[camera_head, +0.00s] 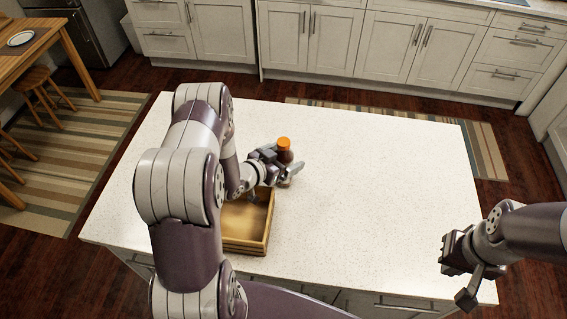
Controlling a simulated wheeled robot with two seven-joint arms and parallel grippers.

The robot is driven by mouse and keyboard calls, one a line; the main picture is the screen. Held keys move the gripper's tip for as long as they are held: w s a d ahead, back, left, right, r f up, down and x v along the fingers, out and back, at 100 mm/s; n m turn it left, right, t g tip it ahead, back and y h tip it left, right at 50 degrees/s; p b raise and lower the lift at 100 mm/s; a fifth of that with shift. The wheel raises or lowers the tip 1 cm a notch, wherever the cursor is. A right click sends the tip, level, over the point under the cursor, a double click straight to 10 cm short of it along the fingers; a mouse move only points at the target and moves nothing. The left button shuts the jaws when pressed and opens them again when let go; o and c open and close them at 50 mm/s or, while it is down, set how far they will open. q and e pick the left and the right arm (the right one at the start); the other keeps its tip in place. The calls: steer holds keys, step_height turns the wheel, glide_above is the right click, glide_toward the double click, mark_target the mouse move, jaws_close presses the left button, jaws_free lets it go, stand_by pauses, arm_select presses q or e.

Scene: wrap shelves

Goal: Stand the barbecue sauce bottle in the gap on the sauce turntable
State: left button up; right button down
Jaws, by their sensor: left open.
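A dark brown bottle with an orange cap (284,143), which looks like the barbecue sauce, stands upright on the white counter. My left gripper (288,170) is open at the bottle's near side, with its fingers beside the lower body. The gripper hides the bottle's base and label, and I cannot tell whether the fingers touch it. My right gripper (456,280) is away at the right front edge of the counter, empty, and its fingers look apart. I cannot make out a sauce turntable or its gap in this view.
A wooden open-topped box (246,246) stands on the counter below my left gripper, partly hidden by my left arm. The white counter (380,180) is clear to the right of the bottle and behind it. Cabinets (340,40) line the back beyond the floor.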

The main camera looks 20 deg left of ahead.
arm_select(q)
steer(key=shift+w+a+f, duration=0.1)
steer(key=c, duration=1.4)
steer(key=shift+r, duration=0.2)
steer(key=shift+c, duration=0.5)
